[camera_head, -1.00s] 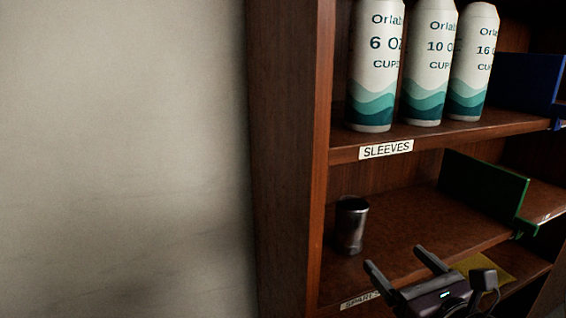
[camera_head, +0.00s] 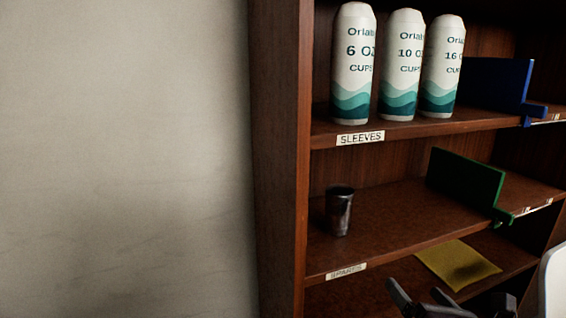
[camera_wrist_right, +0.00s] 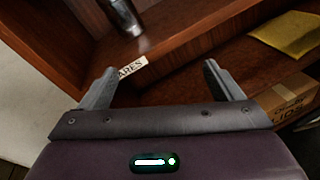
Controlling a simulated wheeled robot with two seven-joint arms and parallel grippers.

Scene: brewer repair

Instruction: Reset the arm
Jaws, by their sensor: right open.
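My right gripper (camera_head: 420,298) is at the bottom edge of the head view, low in front of the shelf unit. Its two fingers are spread with nothing between them. In the right wrist view the open fingers (camera_wrist_right: 160,82) point toward the shelf edge with the SPARES label (camera_wrist_right: 132,67). A dark metal cylinder (camera_head: 339,212) stands upright on the spares shelf, apart from the gripper. It also shows in part at the top of the right wrist view (camera_wrist_right: 122,14). My left gripper is not in view.
The wooden shelf unit (camera_head: 279,150) has white cup sleeves (camera_head: 353,65) on its upper shelf, beside a blue divider (camera_head: 500,85). A green divider (camera_head: 467,183) stands on the spares shelf. Below lie a yellow sheet (camera_head: 458,263) and a cardboard box (camera_wrist_right: 285,97). A bare wall fills the left.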

